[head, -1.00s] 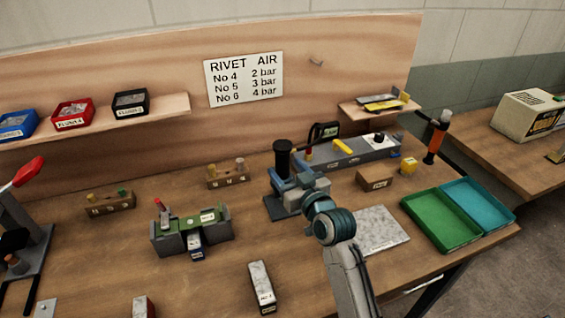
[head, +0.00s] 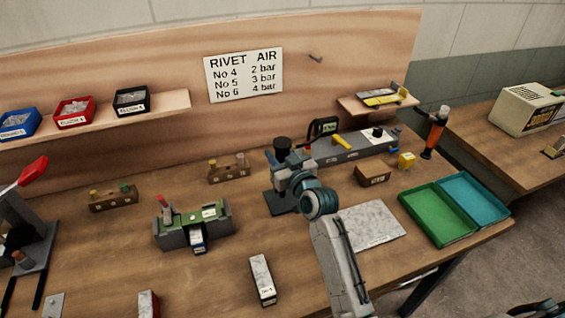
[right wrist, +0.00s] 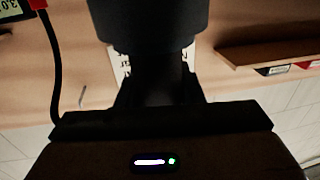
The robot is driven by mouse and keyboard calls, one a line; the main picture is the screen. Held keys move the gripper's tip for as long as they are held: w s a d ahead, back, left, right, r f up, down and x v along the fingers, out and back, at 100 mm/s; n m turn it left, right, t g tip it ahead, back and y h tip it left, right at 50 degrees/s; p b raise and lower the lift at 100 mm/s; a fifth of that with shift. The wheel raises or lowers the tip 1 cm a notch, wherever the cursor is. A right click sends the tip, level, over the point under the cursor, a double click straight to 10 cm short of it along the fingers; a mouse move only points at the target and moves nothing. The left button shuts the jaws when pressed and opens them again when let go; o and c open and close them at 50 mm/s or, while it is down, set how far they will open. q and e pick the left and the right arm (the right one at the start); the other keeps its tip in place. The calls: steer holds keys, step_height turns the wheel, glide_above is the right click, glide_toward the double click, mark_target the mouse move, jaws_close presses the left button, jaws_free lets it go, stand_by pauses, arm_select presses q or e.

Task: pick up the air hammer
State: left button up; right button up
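The air hammer (head: 283,146), as far as I can tell the tool with a thick black round top, stands upright in a blue-grey stand (head: 280,203) at mid-bench. My right gripper (head: 293,164) is at the near side of it, its fingers level with the part below the black top. In the right wrist view the black top (right wrist: 150,22) fills the upper middle, with a narrower dark shaft below it between my fingers (right wrist: 160,85). Everything there is dark, so finger contact cannot be made out. My left gripper is not in view.
A grey-green fixture (head: 193,226) stands to the left. A pale mat (head: 372,226) lies by my forearm.

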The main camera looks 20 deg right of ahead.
steer(key=shift+r, duration=0.1)
steer(key=shift+c, duration=0.6)
steer(key=shift+w+r, duration=0.1)
steer(key=shift+r, duration=0.4)
step_height(320, 180, up, 17)
steer(key=b, duration=0.3)
